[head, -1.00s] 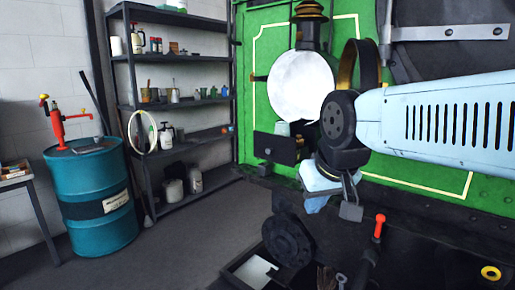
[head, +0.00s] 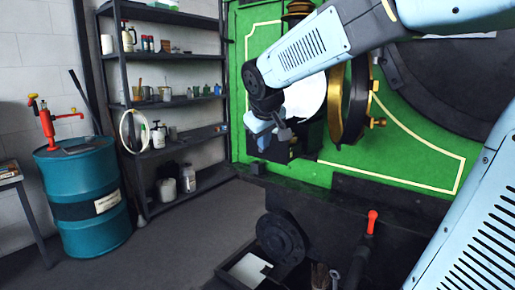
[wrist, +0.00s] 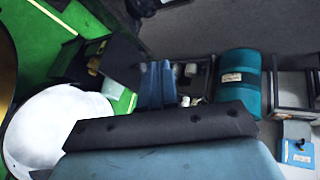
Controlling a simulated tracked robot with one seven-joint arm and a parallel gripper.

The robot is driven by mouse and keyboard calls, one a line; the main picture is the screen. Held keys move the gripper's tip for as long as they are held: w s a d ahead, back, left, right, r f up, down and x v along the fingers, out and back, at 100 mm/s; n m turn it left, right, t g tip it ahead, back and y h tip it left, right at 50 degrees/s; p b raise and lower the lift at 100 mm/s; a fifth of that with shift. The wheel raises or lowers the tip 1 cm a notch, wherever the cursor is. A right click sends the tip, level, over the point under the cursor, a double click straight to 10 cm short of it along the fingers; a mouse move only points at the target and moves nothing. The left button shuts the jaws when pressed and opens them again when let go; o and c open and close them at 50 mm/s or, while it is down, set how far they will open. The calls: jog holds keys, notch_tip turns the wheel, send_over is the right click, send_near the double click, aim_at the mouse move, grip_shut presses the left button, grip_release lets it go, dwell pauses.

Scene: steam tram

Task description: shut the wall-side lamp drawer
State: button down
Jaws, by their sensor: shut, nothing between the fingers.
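The lamp's round white face (head: 306,98) stands on the green front of the tram, with its brass-edged ring swung out to the right. The wall-side lamp drawer (head: 275,152) is low at the lamp's left, mostly hidden behind my gripper (head: 262,136). In the wrist view the drawer's dark front plate (wrist: 123,62) stands out from the green panel, with a gap and something brass-coloured behind it, so it looks open. My gripper's blue fingers (wrist: 156,86) are shut and empty, just beside that plate. I cannot tell whether they touch it.
A black shelf rack (head: 150,100) with bottles and jars stands along the wall. A teal drum (head: 84,200) with a red pump is at the left. A red-topped lever (head: 371,222) and a round buffer (head: 282,236) are below the lamp. The floor between is clear.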

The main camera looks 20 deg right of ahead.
aim_at(258, 147)
jog(key=shift+n+t, duration=0.3)
jog(key=shift+n, duration=0.5)
jog(key=shift+w+d+f, duration=0.5)
jog(key=shift+w+f, duration=0.7)
jog(key=shift+w, duration=1.3)
jog(key=shift+w+d+f, duration=0.45)
jog(key=shift+w+f, duration=0.8)
jog(key=shift+w, duration=1.3)
jog(key=shift+w+d+f, duration=0.5)
jog(key=shift+w+f, duration=0.7)
jog(key=shift+w, duration=1.3)
